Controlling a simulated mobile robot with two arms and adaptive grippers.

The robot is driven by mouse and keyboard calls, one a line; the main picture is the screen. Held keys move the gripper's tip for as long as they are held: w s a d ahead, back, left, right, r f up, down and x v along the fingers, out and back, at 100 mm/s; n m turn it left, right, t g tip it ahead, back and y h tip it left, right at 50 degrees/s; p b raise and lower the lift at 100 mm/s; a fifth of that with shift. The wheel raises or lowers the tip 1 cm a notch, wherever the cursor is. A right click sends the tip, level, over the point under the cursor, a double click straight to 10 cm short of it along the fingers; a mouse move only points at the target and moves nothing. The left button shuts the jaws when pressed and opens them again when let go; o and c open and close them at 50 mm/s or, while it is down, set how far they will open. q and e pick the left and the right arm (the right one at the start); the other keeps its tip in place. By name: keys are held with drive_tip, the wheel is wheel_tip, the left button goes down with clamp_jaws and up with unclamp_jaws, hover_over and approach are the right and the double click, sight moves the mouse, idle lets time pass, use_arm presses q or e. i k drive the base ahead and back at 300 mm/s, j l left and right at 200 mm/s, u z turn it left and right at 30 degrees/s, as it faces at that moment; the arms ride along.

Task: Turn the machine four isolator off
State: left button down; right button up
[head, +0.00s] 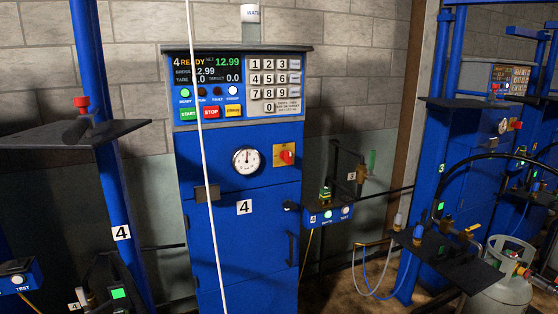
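The machine four cabinet (235,240) is a tall blue unit in the middle of the head view, with a white number 4 label (245,207) on its door. Its isolator (284,154) is a red rotary switch on a yellow square plate, right of the round gauge (246,160). The position of its red handle is too small to read surely. The display (207,68) is lit and reads "4 READY" with 12.99. The green ready lamp (185,93) and a white lamp (232,91) glow. Neither of my grippers is in view.
A thin white line (204,145) hangs in front of the cabinet, left of the gauge. A dark shelf (75,133) on a blue post stands at left. A small blue control box (327,216) is right of the cabinet. A gas cylinder (505,285) stands at lower right.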

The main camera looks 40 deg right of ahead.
sight(286, 155)
drive_tip(key=z, duration=1.25)
drive_tip(key=i+l, duration=0.1)
drive_tip(key=l, duration=0.15)
drive_tip(key=u, duration=0.05)
